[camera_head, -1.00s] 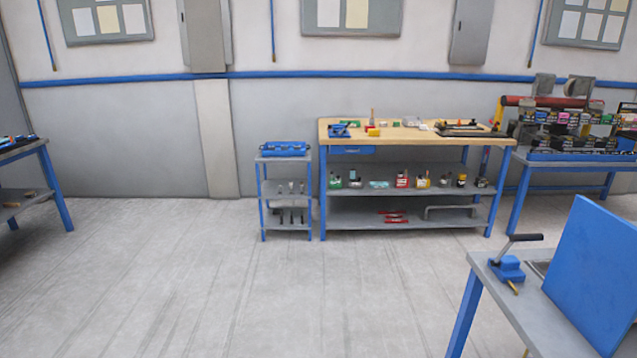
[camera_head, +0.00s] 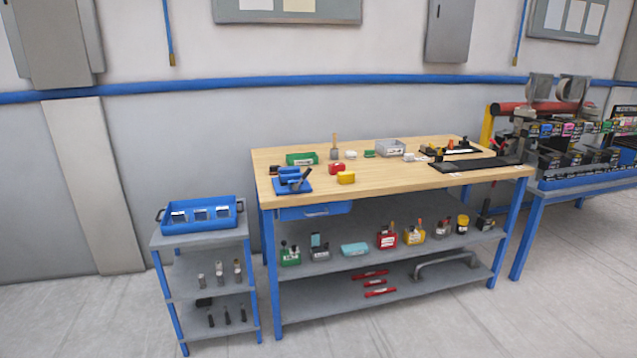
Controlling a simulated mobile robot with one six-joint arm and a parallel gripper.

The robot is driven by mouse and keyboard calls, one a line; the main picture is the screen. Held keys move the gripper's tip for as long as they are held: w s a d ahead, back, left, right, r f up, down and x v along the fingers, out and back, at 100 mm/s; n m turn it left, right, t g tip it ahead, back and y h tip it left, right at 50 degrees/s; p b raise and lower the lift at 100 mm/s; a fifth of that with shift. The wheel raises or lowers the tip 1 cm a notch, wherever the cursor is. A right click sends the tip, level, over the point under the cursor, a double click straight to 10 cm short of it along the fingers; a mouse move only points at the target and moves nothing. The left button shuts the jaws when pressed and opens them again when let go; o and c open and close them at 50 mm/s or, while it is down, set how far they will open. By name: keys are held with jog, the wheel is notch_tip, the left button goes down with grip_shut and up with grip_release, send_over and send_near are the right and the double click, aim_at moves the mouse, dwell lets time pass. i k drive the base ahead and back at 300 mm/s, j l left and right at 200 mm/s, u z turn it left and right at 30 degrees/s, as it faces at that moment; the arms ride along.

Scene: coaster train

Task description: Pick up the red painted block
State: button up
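A small red block (camera_head: 336,169) sits on the wooden top of the workbench (camera_head: 400,180), left of its middle. A yellow block (camera_head: 346,178) lies just in front of it and to the right. A blue vise-like tool (camera_head: 291,181) stands to its left near the front left corner. The red block is small in the picture, so its fine detail cannot be told. My gripper is not in view.
A blue tray (camera_head: 202,215) rests on a small shelf cart left of the bench. A green tray (camera_head: 302,158), a grey bin (camera_head: 389,148) and a black mat (camera_head: 476,165) are on the benchtop. Another loaded bench (camera_head: 560,190) stands right. The floor at front right is clear.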

aim_at(333, 169)
jog(key=i+j+z, duration=0.2)
jog(key=i, duration=0.2)
jog(key=i+l+u, duration=0.2)
jog(key=i, duration=0.2)
jog(key=i+l+u, duration=0.4)
jog(key=i+l, duration=0.2)
jog(key=i+l+u, duration=0.25)
jog(key=i+l, duration=0.15)
jog(key=i+l+u, duration=0.4)
jog(key=l, duration=0.5)
jog(key=i+l+u, duration=0.2)
jog(key=i+l, duration=0.15)
jog(key=l, duration=0.2)
jog(key=i+l+u, duration=0.2)
jog(key=l, duration=0.3)
